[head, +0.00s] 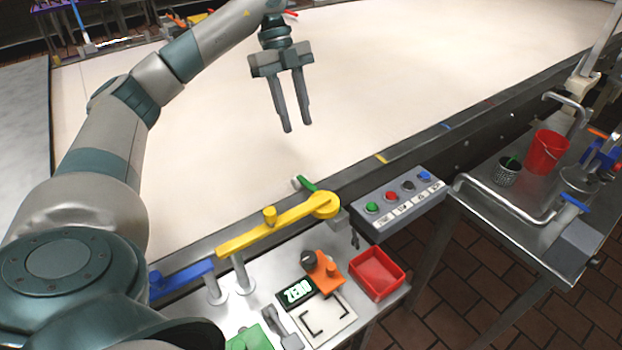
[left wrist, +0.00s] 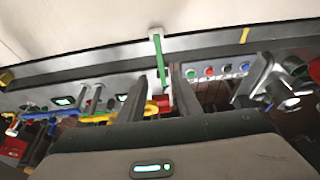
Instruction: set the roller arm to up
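A yellow arm (head: 290,218) with an upright knob and a round pivot at its right end lies along the near edge of the white table. It also shows in the left wrist view (left wrist: 97,118), partly hidden behind a finger. A blue arm (head: 186,272) lies in line to its left, partly hidden by my arm. I cannot tell for sure which is the roller arm. Both look about level. My left gripper (head: 297,127) is open and empty, above the white surface beyond the yellow arm, touching nothing. My right gripper is not in view.
A green lever (head: 306,184) stands near the yellow pivot. A button box (head: 400,207) is to its right. A red bucket (head: 546,153) stands right. The white surface (head: 400,70) is clear.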

